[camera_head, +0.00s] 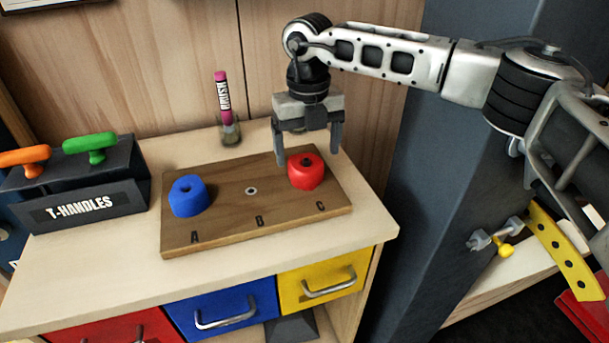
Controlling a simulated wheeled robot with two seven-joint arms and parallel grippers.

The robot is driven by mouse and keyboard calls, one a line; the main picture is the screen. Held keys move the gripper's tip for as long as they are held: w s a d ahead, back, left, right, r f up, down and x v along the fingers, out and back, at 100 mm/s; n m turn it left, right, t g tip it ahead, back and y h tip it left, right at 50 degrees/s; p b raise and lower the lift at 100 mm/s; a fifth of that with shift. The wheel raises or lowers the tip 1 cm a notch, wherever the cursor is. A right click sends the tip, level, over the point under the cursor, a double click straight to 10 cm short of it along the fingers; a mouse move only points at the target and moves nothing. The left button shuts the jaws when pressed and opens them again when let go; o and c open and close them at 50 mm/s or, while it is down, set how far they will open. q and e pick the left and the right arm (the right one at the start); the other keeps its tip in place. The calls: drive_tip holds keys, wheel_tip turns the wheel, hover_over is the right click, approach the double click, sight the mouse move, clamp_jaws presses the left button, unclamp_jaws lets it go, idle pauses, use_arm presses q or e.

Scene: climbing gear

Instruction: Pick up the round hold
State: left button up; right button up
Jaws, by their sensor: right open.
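A red hold (306,172) with a faceted, roundish outline and a dark centre hole sits on a wooden board (222,226) near the letter C. A blue hold (188,197) with a blocky outline and a centre hole sits near the letter A. I cannot tell surely from the outlines which one is the round hold. My right gripper (309,150) points down, open, just above or behind the red hold. Its fingers show to the left and right of the red hold, and no grip on it shows. My left gripper is not in view.
An empty bolt position (251,191) lies between the holds, near B. A black T-handles box (85,190) with orange and green handles stands at the left. A pink brush (223,95) stands upright in a small holder behind the board. A dark pillar (440,150) stands right of the table.

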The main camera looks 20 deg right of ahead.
sight(307, 161)
wheel_tip(307, 161, down, 4)
drive_tip(key=shift+w+f+b, duration=0.1)
drive_tip(key=shift+w+b, duration=0.05)
drive_tip(key=shift+b, duration=0.9)
drive_tip(key=shift+r, duration=0.2)
drive_tip(key=c, duration=1.2)
